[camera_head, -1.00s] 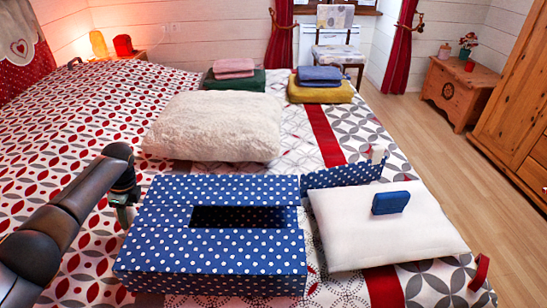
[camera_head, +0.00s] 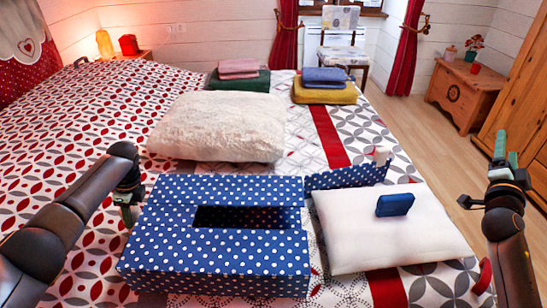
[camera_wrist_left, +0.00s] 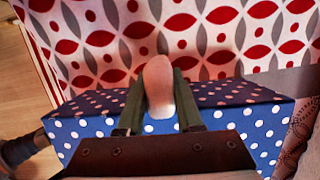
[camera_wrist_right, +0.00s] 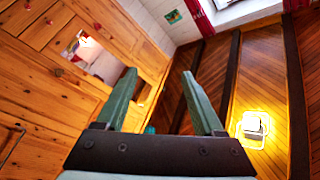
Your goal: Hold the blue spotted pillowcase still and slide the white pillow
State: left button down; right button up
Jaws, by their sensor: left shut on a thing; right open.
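The blue spotted pillowcase (camera_head: 215,262) lies on the bed with a dark rectangular opening in its top. A low spotted flap (camera_head: 345,176) with a white tab stands at its right end. The smooth white pillow (camera_head: 345,245) lies flat to its right, with a blue block-like handle (camera_head: 395,204) on top. My left gripper (camera_head: 128,208) is at the pillowcase's left edge; in the left wrist view it is shut on a pale rounded tab (camera_wrist_left: 158,85) beside the spotted cloth. My right gripper (camera_head: 505,153) is raised at the far right, open and empty (camera_wrist_right: 160,85), away from the pillow.
A fluffy white pillow (camera_head: 218,127) lies behind the pillowcase. Folded towels lie in a pink and green stack (camera_head: 238,80) and a blue and yellow stack (camera_head: 324,90). A red loop (camera_head: 483,277) is near the pillow's right corner. A wooden wardrobe (camera_head: 515,85) stands at right.

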jog(key=w+a+r+t+y, duration=0.2)
jog(key=w+a+r+t, duration=0.1)
jog(key=w+a+r, duration=0.25)
jog(key=w+f+m+g, duration=0.4)
jog(key=w+f+g, duration=0.1)
jog(key=n+g+y, duration=0.3)
jog(key=g+y, duration=0.2)
jog(key=g, duration=0.8)
send_over(398, 205)
jog(key=w+a, duration=0.2)
jog(key=a, duration=0.1)
jog(key=f, duration=1.1)
jog(key=shift+w+d+f, duration=0.15)
jog(key=shift+w, duration=0.05)
jog(key=shift+s+a+g+y, duration=0.25)
jog(key=shift+s+g+y, duration=0.05)
jog(key=shift+g, duration=0.1)
jog(key=shift+s, duration=0.2)
jog(key=shift+f, duration=0.25)
jog(key=x, duration=1.1)
jog(key=shift+s+f, duration=0.15)
jog(key=shift+s, duration=0.05)
